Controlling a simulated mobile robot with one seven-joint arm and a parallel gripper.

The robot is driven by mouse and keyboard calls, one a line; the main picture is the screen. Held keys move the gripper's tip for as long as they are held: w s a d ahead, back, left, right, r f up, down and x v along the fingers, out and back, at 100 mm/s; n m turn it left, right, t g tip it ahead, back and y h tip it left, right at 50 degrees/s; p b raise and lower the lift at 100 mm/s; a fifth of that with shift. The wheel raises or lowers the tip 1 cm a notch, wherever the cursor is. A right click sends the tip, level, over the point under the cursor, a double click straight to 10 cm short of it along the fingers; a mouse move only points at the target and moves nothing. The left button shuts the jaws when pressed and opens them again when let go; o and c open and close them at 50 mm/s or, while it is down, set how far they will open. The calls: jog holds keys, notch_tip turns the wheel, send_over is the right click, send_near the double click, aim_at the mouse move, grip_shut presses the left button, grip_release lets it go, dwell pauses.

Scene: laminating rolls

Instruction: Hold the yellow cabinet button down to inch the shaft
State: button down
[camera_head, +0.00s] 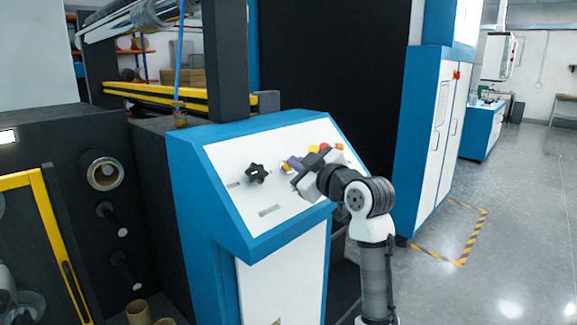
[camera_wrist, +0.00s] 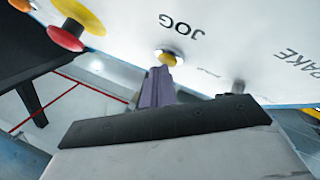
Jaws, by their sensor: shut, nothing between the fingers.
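The cabinet (camera_head: 250,135) has a blue frame and a sloped white panel. A small yellow button (camera_wrist: 170,55) in a bright ring sits beside the label JOG in the wrist view; in the head view it shows as a yellow spot (camera_head: 285,167), partly hidden by my gripper. My gripper (camera_head: 291,164) is shut and empty, with its purple fingers pointing at the panel. In the wrist view the fingertips (camera_wrist: 164,68) overlap the near edge of the yellow button. They look at or very close to it; I cannot tell whether it is pressed in.
A black star knob (camera_head: 257,173) stands left of my gripper. A blue and white cabinet (camera_head: 428,130) stands right; open floor (camera_head: 500,240) lies beyond.

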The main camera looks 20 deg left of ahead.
jog(key=shift+s+d+r, duration=0.15)
jog(key=shift+d+r, duration=0.25)
jog(key=shift+r, duration=0.05)
jog(key=shift+r, duration=0.1)
jog(key=d+r+p, duration=0.1)
jog(key=s+d+r+p, duration=0.1)
jog(key=d+r, duration=0.1)
jog(key=shift+s+d+r, duration=0.1)
jog(key=shift+d+r, duration=0.05)
jog(key=shift+r, duration=0.05)
dwell(0.9)
